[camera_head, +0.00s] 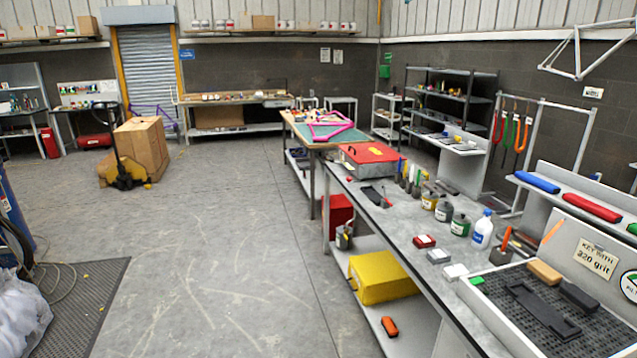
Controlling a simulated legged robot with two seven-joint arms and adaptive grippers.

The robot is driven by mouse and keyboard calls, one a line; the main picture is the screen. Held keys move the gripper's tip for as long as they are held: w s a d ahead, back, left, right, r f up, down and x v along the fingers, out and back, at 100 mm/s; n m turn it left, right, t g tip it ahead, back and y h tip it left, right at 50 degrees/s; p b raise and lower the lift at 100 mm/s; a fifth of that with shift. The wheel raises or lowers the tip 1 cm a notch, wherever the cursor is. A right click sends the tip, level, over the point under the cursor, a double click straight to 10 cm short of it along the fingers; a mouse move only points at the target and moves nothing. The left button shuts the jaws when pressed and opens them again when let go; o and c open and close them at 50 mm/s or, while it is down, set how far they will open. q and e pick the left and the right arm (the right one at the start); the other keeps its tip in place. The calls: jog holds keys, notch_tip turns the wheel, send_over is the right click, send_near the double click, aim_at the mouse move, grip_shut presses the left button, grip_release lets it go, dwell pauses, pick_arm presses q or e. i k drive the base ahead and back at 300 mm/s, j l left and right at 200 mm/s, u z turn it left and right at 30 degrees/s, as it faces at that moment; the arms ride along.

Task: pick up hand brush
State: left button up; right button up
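No object can be told for certain as the hand brush at this size. A tan block (544,271) lies at the back of the black perforated tray (490,300) at the right. A dark block-like object (578,296) lies to its right, and a flat dark piece (541,308) lies in front of them. An orange-handled tool (506,237) stands in a dark cup (500,255) behind the tray. A thin orange stick (552,232) leans near the sign. Neither of my grippers is in view.
The grey workbench (405,235) carries a red case (368,158), several cans and a white bottle (482,230). A yellow box (382,277) sits on its lower shelf. The floor (220,250) is open to the left, with a pallet truck (125,172) farther back.

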aim_at(388, 324)
jog(key=i+j+u, duration=0.1)
jog(key=i, duration=1.95)
